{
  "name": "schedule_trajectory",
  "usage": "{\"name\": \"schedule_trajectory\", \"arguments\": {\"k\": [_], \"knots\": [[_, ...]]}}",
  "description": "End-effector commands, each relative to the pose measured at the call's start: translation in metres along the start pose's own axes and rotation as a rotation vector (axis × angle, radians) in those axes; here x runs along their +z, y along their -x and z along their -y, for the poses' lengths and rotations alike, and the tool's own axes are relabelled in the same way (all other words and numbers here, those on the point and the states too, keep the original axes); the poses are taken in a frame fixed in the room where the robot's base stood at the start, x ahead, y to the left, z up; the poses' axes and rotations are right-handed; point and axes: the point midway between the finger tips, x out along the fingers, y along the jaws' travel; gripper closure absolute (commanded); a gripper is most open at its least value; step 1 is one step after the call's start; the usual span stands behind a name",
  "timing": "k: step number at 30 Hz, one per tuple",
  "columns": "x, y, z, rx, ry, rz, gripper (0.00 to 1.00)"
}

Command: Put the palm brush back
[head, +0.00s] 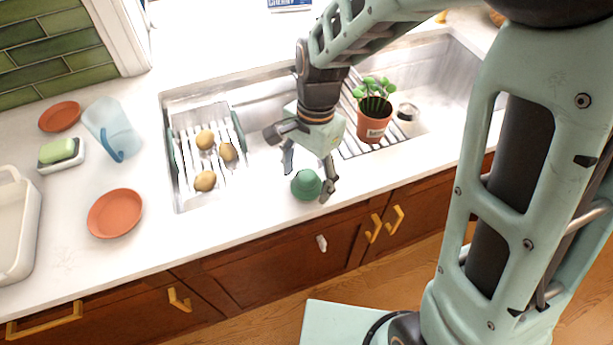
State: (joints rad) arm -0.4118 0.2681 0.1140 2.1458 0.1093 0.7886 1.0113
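A green, round-topped object, which looks like the palm brush (306,186), is on the white counter strip along the sink's front edge. My gripper (308,183) points down over it from behind. Its fingers are spread, one at the brush's left and behind, the other close at its right side. I cannot tell whether either finger touches the brush. The underside of the brush is hidden.
A rack (187,155) with potatoes sits in the left of the sink. A potted plant (373,124) stands on slats at right. Terracotta saucers (115,213), a soap dish (61,163) with green soap, a blue cup (110,130) and a white tub (16,235) are left.

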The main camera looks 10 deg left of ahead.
Motion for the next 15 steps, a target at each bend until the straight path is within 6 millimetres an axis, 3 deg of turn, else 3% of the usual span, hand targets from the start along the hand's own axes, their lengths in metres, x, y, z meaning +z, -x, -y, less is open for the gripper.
{"name": "schedule_trajectory", "arguments": {"k": [8,15], "knots": [[0.001,0.006,0.000,-0.001,0.000,0.000,0.34],[-0.001,0.049,0.002,-0.006,-0.001,-0.004,0.34]]}}
